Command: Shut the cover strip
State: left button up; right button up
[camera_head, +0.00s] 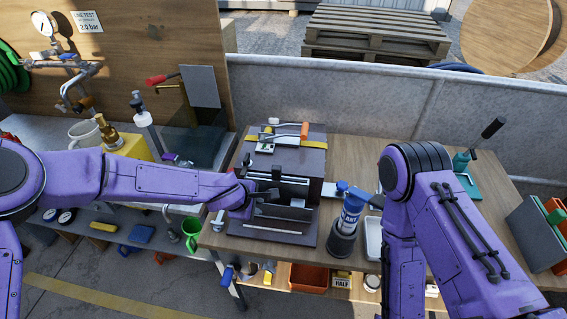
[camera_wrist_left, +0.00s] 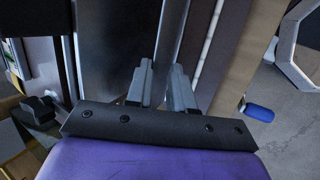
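A dark box (camera_head: 313,163) stands on the wooden bench, with a slotted front and a light metal strip (camera_head: 292,180) across it, which looks like the cover strip. A lower front plate (camera_head: 290,212) sits under the opening. My left gripper (camera_head: 272,194) is at the box front, just below the strip. In the left wrist view its fingers (camera_wrist_left: 160,85) stand apart, with a grey strip-like edge (camera_wrist_left: 174,35) seen in the gap; I cannot tell if they touch it. The gripper and forearm hide the box's left front. My right arm comes in at the right; its gripper is out of view.
An orange-handled lever (camera_head: 304,130) lies on the box top.

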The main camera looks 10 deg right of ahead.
pick_arm(q)
jog(key=shift+s+a+f+b, duration=0.2)
jog(key=shift+s+b, duration=0.25)
jog(key=shift+s, duration=0.2)
jog(key=shift+s+a+f+b, duration=0.15)
jog(key=shift+s+a+b, duration=0.1)
jog(key=shift+s+b, duration=0.35)
jog(key=shift+s+a+f+b, duration=0.2)
jog(key=shift+s+b, duration=0.1)
jog(key=shift+s, duration=0.45)
jog(key=d+p+v, duration=0.1)
jog(key=p+v, duration=0.4)
jog(key=v, duration=0.2)
jog(key=shift+s+d, duration=0.15)
jog(key=shift+s, duration=0.15)
jog(key=shift+r, duration=0.15)
